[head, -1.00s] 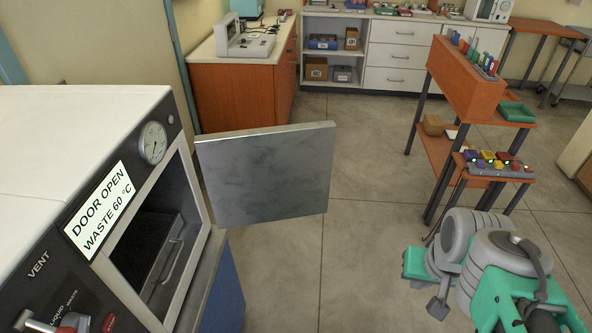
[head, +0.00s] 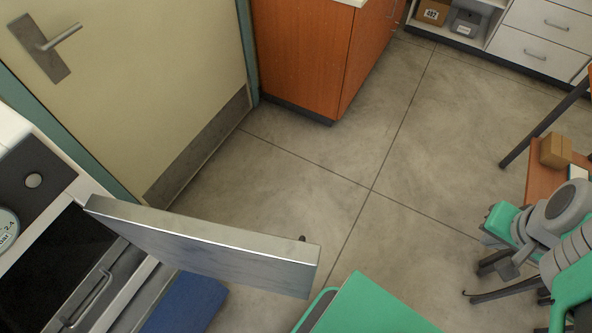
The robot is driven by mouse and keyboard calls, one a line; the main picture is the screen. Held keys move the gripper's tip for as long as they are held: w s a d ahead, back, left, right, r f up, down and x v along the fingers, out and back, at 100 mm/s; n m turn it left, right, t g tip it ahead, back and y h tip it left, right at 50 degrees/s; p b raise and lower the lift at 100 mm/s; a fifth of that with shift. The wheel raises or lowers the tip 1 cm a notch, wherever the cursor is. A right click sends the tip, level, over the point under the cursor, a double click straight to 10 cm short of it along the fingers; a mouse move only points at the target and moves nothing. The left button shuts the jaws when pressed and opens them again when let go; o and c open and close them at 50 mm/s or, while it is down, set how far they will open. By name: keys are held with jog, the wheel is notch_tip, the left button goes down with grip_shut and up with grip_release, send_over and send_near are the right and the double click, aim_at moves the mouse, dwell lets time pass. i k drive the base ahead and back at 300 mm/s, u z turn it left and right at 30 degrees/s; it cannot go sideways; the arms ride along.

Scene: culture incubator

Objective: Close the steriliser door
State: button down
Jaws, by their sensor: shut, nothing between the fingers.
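The steriliser (head: 42,168) is at the left edge of the head view, only partly in frame. Its chamber is open and dark, with a metal container (head: 92,298) with a bar handle inside. The steriliser door (head: 205,244), a thick flat metal slab, stands open, sticking out to the right from the front. I see its top edge and part of its face from above. A small dark part (head: 302,238) shows just behind its top edge, too small to make out. My folded green and grey arm is at the right edge, apart from the door.
A cream room door (head: 130,80) with a lever handle is behind the steriliser. An orange cabinet (head: 300,55) stands at the back. An orange trolley shelf (head: 545,185) with a cardboard box (head: 555,151) is at the right. The floor (head: 370,190) between is clear.

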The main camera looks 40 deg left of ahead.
aim_at(261, 261)
jog(key=i, duration=1.9)
jog(key=u, duration=4.8)
jog(key=i, duration=0.5)
